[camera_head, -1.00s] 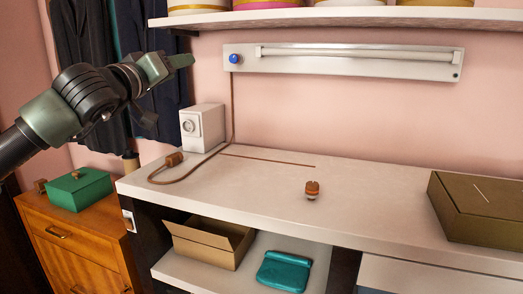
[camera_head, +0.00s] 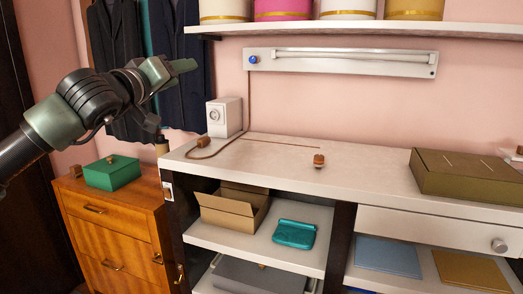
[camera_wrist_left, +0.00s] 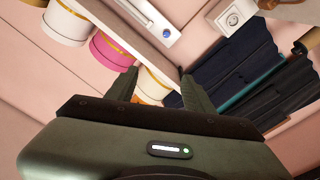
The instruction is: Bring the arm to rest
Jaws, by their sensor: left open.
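My left arm comes in from the left in the head view. Its gripper (camera_head: 178,68) is raised in front of the hanging dark garments (camera_head: 180,95), above the level of the worktop, and touches nothing there that I can see. In the left wrist view the two fingers of the left gripper (camera_wrist_left: 158,90) stand apart, open, with nothing between them. Beyond them are the wall, the shelf and the hat boxes. My right gripper is not in view.
The white worktop (camera_head: 270,165) carries a small wooden-topped knob (camera_head: 318,160), a white socket box (camera_head: 224,117) with a cord, and an olive box (camera_head: 470,178). Below are an open cardboard box (camera_head: 228,212) and a teal pouch (camera_head: 295,234). A green box (camera_head: 112,173) stands on the wooden cabinet (camera_head: 110,235).

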